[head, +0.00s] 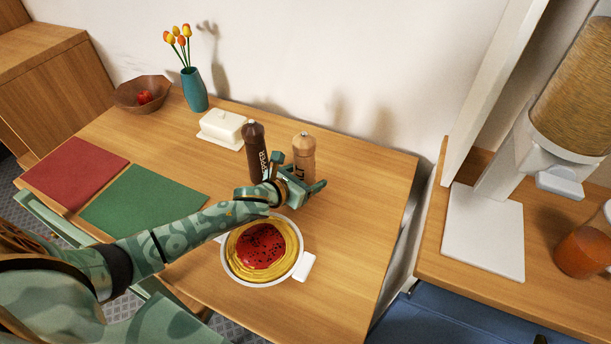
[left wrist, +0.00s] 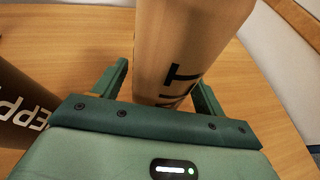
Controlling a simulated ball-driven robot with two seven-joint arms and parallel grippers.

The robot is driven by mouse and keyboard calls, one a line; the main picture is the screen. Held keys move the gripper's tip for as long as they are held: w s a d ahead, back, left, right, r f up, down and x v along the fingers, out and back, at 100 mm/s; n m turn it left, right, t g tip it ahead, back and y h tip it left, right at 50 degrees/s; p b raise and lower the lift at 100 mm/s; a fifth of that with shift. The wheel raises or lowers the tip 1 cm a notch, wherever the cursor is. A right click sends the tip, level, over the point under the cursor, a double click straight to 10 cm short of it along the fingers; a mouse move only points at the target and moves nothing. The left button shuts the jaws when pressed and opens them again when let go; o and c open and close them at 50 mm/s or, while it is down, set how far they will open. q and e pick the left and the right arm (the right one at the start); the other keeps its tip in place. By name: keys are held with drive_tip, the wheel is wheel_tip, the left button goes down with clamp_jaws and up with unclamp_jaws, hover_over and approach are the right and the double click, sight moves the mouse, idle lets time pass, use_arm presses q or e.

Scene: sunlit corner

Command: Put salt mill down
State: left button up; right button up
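The salt mill (head: 304,150) is light wood with a rounded top and stands upright on the wooden table. My left gripper (head: 299,172) is low at its near side, with its fingers spread to either side of it. In the left wrist view the salt mill (left wrist: 185,45) rises between the fingertips, its dark lettering facing me. A narrow gap shows between the left finger and the mill, so the left gripper (left wrist: 162,75) looks open around it. The mill's base is partly hidden by the gripper. My right gripper is in neither view.
The dark pepper mill (head: 254,145) stands just left of the salt mill. A white pot of pasta (head: 229,270) is in front, below my left forearm. A butter dish (head: 222,128), blue vase (head: 194,90) and wooden bowl (head: 128,94) stand farther left. The table's right part (head: 370,190) is clear.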

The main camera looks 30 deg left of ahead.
use_arm(q)
drive_tip(key=shift+r, duration=0.25)
drive_tip(key=p+v, duration=0.4)
drive_tip(key=v, duration=0.8)
drive_tip(key=shift+s+a+f, duration=0.1)
drive_tip(key=shift+f, duration=0.05)
